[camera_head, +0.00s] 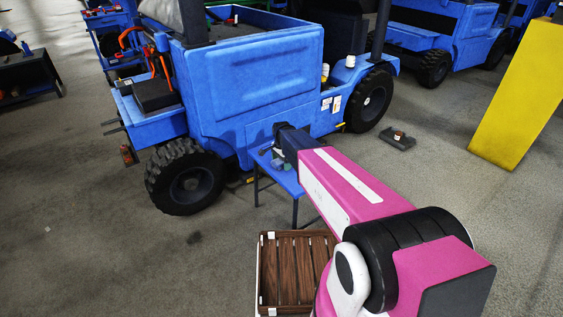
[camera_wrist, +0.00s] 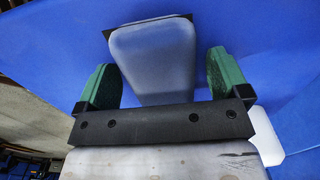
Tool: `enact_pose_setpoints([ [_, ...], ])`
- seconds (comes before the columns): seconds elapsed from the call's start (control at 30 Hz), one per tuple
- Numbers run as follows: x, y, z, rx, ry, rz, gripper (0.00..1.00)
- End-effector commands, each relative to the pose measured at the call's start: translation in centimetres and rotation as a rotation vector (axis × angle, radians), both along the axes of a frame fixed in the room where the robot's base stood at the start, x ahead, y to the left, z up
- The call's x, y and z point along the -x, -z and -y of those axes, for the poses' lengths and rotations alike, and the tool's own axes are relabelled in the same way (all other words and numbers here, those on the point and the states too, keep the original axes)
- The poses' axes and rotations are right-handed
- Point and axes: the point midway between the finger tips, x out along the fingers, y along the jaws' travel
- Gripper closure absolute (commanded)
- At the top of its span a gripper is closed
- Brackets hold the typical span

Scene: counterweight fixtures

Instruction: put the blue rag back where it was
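I cannot make out a blue rag for certain in either view. In the head view my gripper (camera_head: 275,160) is low against the side of a blue vehicle (camera_head: 262,90), above a small blue table (camera_head: 291,181); my arm hides part of the tabletop. In the wrist view the two green fingers of my gripper (camera_wrist: 163,82) stand wide apart. A pale blue-grey rounded block (camera_wrist: 155,58) with a dark edge behind it shows between or beyond them. Gaps show beside it, so the fingers do not seem closed on it. Blue surface fills much of the background.
A slatted wooden crate (camera_head: 296,270) is on the floor in front of the table, partly behind my arm. A dark flat piece (camera_head: 397,139) lies on the floor to the right. A yellow pillar (camera_head: 520,95) stands at the right. Floor at the left front is clear.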

Motion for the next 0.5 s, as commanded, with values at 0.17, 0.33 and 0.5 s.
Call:
enact_pose_setpoints([
  [0.17,0.0,-0.1,0.0,0.0,0.0,0.0,0.06],
  [0.33,0.0,-1.5,0.0,0.0,0.0,0.002,0.06],
  [0.5,0.1,-4.5,0.0,-0.001,0.0,0.003,0.06],
])
